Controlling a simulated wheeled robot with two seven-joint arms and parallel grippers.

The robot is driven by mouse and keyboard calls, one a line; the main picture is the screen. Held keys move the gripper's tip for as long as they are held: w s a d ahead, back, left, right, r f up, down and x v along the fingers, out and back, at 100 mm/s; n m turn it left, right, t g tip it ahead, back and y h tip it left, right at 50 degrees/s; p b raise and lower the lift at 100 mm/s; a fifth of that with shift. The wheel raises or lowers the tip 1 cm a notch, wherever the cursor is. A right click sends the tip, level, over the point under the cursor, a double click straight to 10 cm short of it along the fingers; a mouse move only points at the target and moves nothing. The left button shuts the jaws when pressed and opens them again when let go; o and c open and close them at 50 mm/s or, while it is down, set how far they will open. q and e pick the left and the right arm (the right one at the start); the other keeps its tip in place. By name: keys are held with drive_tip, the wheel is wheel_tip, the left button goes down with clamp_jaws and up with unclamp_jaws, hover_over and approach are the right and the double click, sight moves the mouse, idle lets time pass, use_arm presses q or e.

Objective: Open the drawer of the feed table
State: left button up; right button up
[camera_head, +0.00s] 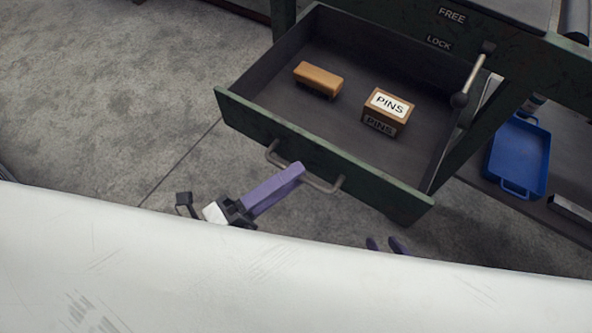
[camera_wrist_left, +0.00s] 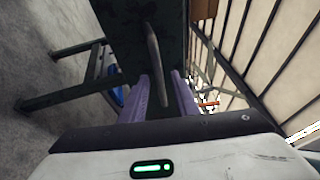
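The drawer (camera_head: 318,160) of the dark green feed table (camera_head: 538,62) stands pulled well out, its inside visible from above. It has a grey bar handle (camera_head: 326,187) on its front. My left gripper (camera_head: 298,172) is at this handle, one purple finger showing across it. In the left wrist view the handle (camera_wrist_left: 153,52) runs between the two purple fingers (camera_wrist_left: 162,88), which stand apart with a gap wider than the bar. Only the purple fingertips of my right gripper (camera_head: 385,244) show, slightly apart, below the drawer's right front corner. The rest of it is hidden.
In the drawer lie a tan-topped brush-like block (camera_head: 318,77) and a small box labelled PINS (camera_head: 388,110). A lever (camera_head: 470,78) sticks out by the FREE and LOCK marks. A blue tray (camera_head: 518,157) lies on a lower shelf at right. Floor left is clear.

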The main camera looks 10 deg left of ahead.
use_arm(q)
drive_tip(key=v, duration=0.8)
drive_tip(key=shift+s+a, duration=0.2)
use_arm(e)
drive_tip(key=shift+a+r, duration=0.1)
drive_tip(key=shift+r, duration=0.1)
